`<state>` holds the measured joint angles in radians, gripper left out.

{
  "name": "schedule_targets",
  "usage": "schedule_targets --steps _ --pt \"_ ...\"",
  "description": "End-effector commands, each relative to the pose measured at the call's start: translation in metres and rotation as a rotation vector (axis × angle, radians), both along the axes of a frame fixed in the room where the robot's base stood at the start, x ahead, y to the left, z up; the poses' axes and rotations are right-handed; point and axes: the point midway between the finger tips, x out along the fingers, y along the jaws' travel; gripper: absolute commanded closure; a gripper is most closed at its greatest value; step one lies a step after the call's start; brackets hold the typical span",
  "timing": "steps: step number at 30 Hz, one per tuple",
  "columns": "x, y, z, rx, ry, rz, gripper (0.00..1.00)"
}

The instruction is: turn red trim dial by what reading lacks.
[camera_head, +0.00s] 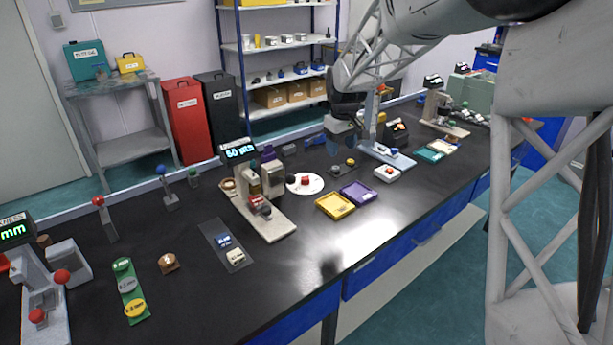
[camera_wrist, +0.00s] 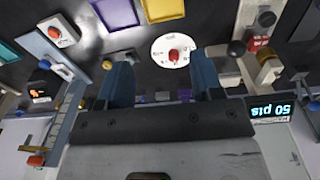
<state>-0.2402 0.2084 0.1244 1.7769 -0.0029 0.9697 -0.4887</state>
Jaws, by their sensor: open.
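The red trim dial (camera_head: 305,181) sits at the centre of a round white plate (camera_head: 316,186) on the black bench. In the wrist view the dial (camera_wrist: 174,55) shows upside down, with small marks around it on the plate. A display (camera_head: 238,151) behind the stand left of the dial reads "50 pts"; it shows inverted in the wrist view (camera_wrist: 270,109). My gripper (camera_head: 341,145) hangs above the bench, right of and behind the dial. In the wrist view my gripper (camera_wrist: 161,75) has its blue fingers wide apart, empty, with the dial beyond them.
A stand with a pale base (camera_head: 270,222) is just left of the dial. A yellow tray (camera_head: 335,205) and a purple tray (camera_head: 359,192) lie right of it. A black knob and a yellow knob (camera_head: 350,161) stand behind. The front bench edge is clear.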

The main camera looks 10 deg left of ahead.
Motion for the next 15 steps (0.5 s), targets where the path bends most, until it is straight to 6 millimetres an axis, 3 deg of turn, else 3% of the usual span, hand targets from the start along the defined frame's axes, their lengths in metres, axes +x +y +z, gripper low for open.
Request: schedule_targets --steps 15 --pt "0.092 0.079 -0.082 -0.014 0.040 0.179 0.40"
